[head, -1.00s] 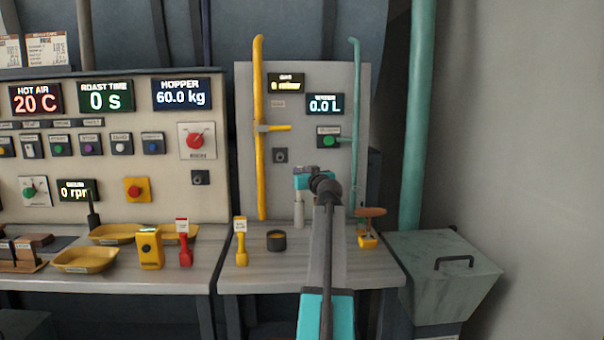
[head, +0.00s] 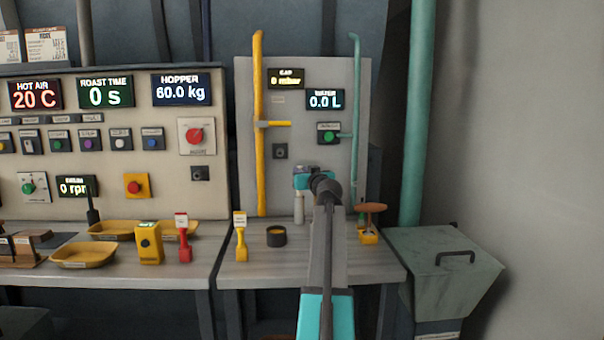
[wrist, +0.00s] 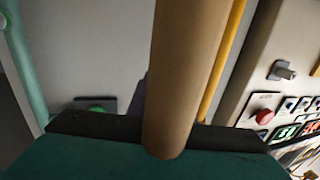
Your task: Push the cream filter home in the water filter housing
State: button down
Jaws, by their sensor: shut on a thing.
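The cream filter (wrist: 188,70) is a plain tan cylinder in the wrist view, held between the jaws of my gripper (wrist: 165,132). In the head view, my gripper (head: 308,178) is above the right-hand bench, and the pale filter (head: 299,208) hangs upright below it. I cannot tell whether its lower end touches the bench. A dark round cup (head: 276,236) stands on the bench just left of the filter, apart from it. No part is clearly recognisable as the water filter housing; my arm hides some of the bench and back panel.
A yellow-handled tool (head: 240,238) stands left of the cup. A brown-topped yellow item (head: 369,236) stands right of my arm. A yellow pipe (head: 259,170) and a green pipe (head: 355,110) run up the panel. A lidded bin (head: 440,270) is at right.

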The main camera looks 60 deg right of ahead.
jog(key=shift+f+b, duration=0.55)
jog(key=shift+f, duration=0.05)
jog(key=c, duration=1.5)
grip_release()
jog(key=s+a+r, duration=0.1)
jog(key=s+a, duration=0.2)
jog(key=a, duration=0.1)
jog(key=s+a+r+p, duration=0.1)
jog(key=s+a+r, duration=0.1)
jog(key=s+a, duration=0.1)
jog(key=s+a+r, duration=0.2)
jog(key=s+a, duration=0.1)
jog(key=a, duration=0.3)
jog(key=shift+s+a+r+p, duration=0.1)
jog(key=shift+s+r+p, duration=0.1)
jog(key=shift+p, duration=0.1)
dwell(0.3)
